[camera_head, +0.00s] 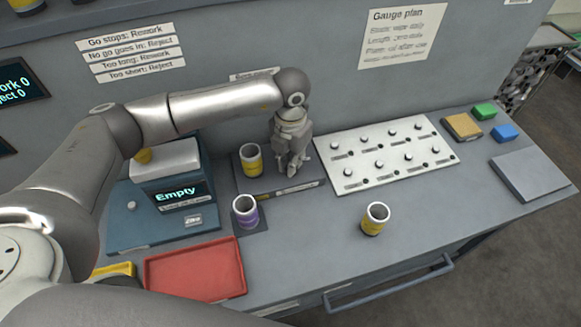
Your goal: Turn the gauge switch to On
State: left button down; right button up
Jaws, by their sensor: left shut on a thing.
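My left arm reaches in from the left. My left gripper (292,170) points down at the back of the bench, between the yellow-banded cup and the white panel. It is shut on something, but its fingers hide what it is. A dark gauge plate (246,182) with a pale marked strip (285,190) along its front lies just below and beside the fingers. A yellow-banded cup (252,160) stands on the plate, left of the gripper. I cannot make out a gauge switch or its setting. My right gripper is not in view.
A white panel (350,178) with several knobs lies right of the gripper. A purple-banded cup (245,210) and another yellow-banded cup (375,218) stand in front. A blue device (150,235) reads "Empty" at left, behind a red tray (195,272). The right front bench is clear.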

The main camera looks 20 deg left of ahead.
pick_arm(q)
jog(key=shift+m+b, duration=0.85)
jog(key=shift+m, duration=0.05)
jog(key=c, duration=1.5)
grip_release()
jog(key=shift+r, duration=0.1)
notch_tip(320, 180, up, 12)
jog(key=shift+s, duration=0.1)
